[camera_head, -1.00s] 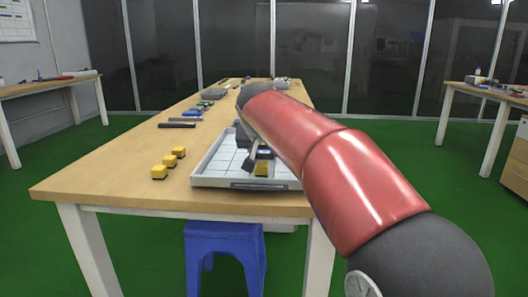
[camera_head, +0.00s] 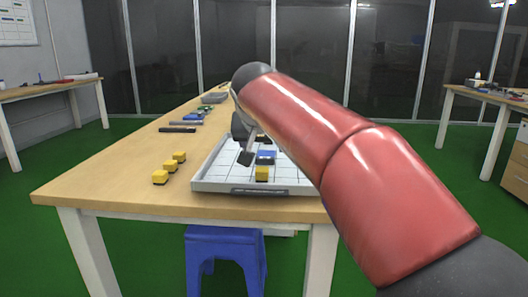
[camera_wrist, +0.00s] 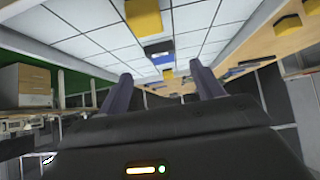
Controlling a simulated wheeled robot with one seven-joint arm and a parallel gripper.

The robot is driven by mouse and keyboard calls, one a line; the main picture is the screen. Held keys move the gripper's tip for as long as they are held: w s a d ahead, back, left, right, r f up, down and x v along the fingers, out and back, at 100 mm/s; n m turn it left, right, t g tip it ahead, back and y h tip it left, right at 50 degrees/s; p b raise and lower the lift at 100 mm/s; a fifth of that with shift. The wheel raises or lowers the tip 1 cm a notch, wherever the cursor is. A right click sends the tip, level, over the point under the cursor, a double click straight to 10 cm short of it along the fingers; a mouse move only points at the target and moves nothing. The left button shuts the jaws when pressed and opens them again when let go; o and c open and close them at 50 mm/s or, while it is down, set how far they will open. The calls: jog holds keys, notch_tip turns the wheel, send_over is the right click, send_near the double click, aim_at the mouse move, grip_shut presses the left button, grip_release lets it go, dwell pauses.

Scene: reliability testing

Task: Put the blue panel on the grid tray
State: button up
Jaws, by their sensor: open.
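The blue panel (camera_head: 265,156) lies in the white grid tray (camera_head: 228,187), behind a yellow block (camera_head: 262,174). In the wrist view the panel (camera_wrist: 160,52) shows blue with a dark face, between two yellow blocks on the white grid cells (camera_wrist: 85,47). My gripper (camera_head: 246,158) is just left of the panel in the picture, above the tray, and part of it is hidden by my arm. In the wrist view its two fingers (camera_wrist: 163,85) are spread, with nothing held between them. The right side of the tray is hidden by my arm.
A black bar (camera_head: 177,129) and several small items lie farther back. A blue stool (camera_head: 224,240) stands under the front edge.

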jog(key=v, duration=0.5)
jog(key=shift+s+r, duration=0.25)
jog(key=shift+g, duration=0.3)
jog(key=s+d+f, duration=0.1)
jog(key=s+d, duration=0.1)
jog(key=d, duration=0.1)
jog(key=s+d+f, duration=0.1)
jog(key=d, duration=0.1)
jog(key=shift+s+d+f, duration=0.15)
jog(key=shift+s+f, duration=0.05)
jog(key=shift+f, duration=0.1)
jog(key=s+d+f+g, duration=0.1)
jog(key=s+d+f, duration=0.6)
jog(key=s+f, duration=0.45)
jog(key=s+d+f+g, duration=0.2)
jog(key=s+d+f, duration=0.4)
jog(key=s+f, duration=0.55)
jog(key=shift+s+d+r+p, duration=0.1)
jog(key=shift+r+p, duration=0.95)
jog(key=shift+p, duration=0.1)
jog(key=shift+s+r+p, duration=0.1)
jog(key=shift+r+p, duration=1)
